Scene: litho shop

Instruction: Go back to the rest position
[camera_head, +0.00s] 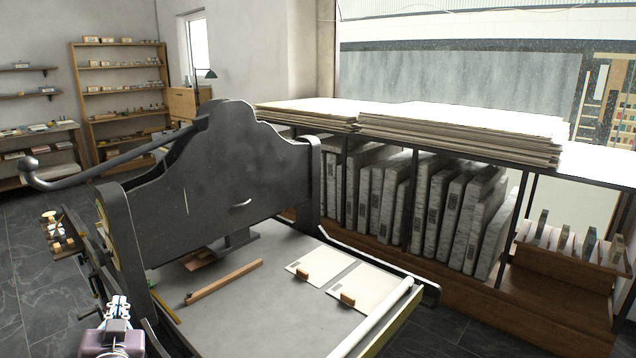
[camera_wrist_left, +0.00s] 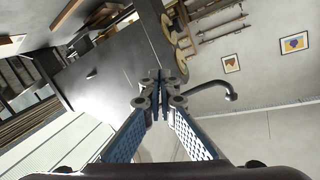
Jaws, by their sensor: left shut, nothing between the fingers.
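My left gripper (camera_head: 118,308) shows at the bottom left of the head view, in front of the near left side of the litho press (camera_head: 215,180). In the left wrist view its fingertips (camera_wrist_left: 159,88) are together with nothing between them. The gripper is apart from the press, as far as I can tell. The press's dark frame (camera_wrist_left: 110,75) and the curved end of its lever (camera_wrist_left: 228,96) show beyond the fingers. My right gripper is in neither view.
The press bed (camera_head: 240,320) holds two paper sheets (camera_head: 370,290), small wooden blocks and a wooden bar (camera_head: 225,281). The long lever (camera_head: 110,162) reaches out left. A rack of stone slabs (camera_head: 430,205) under paper stacks (camera_head: 460,130) stands right. Dark floor is open at left (camera_head: 25,245).

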